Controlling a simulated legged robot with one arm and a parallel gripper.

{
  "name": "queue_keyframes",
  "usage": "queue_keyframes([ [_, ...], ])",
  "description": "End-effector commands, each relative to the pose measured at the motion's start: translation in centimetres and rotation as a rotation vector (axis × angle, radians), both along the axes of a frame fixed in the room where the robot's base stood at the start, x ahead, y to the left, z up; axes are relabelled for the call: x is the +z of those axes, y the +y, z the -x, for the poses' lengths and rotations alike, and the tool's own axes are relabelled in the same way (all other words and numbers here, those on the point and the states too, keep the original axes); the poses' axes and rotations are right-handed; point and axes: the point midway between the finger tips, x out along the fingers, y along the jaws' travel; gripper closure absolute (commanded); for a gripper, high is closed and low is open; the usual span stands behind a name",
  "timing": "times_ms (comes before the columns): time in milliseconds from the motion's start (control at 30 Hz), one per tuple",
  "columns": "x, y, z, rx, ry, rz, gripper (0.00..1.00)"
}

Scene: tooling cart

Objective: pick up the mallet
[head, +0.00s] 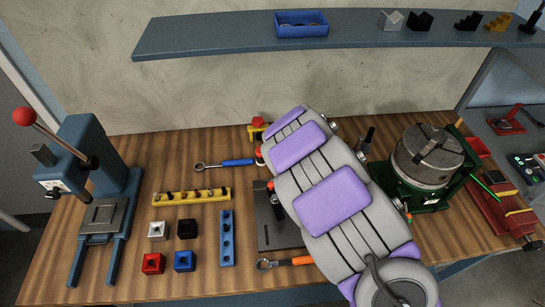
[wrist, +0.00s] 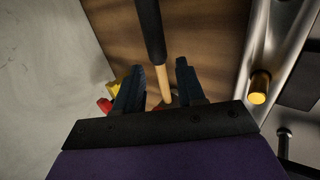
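In the wrist view, a rod with a black grip (wrist: 150,32) and a pale wooden shaft runs down between my fingers; it looks like the mallet's handle. Its head is not visible. My gripper (wrist: 160,67) is open, with dark fingers on either side of the rod and gaps showing. I cannot tell how far the rod lies beyond the fingertips. In the head view, my purple and grey arm covers the middle of the bench and hides my gripper and most of the mallet area.
The wooden bench (head: 125,205) holds a blue press (head: 95,165), a yellow rack (head: 190,197), small blocks, a blue bar (head: 227,240) and a blue-handled wrench (head: 236,162). A green-based chuck (head: 428,160) stands right of my arm. A blue shelf (head: 200,38) hangs above.

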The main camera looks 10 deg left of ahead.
Motion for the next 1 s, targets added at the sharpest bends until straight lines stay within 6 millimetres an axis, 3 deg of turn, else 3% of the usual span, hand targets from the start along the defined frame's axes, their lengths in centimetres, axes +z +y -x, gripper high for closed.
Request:
queue_keyframes([
  [333,-3.2,0.2,-2.5,0.0,0.002,0.001,0.61],
  [767,-3.9,0.5,-3.3,-0.001,-0.001,0.001,0.61],
  [1000,-3.9,0.5,-3.2,-0.001,-0.001,0.001,0.83],
])
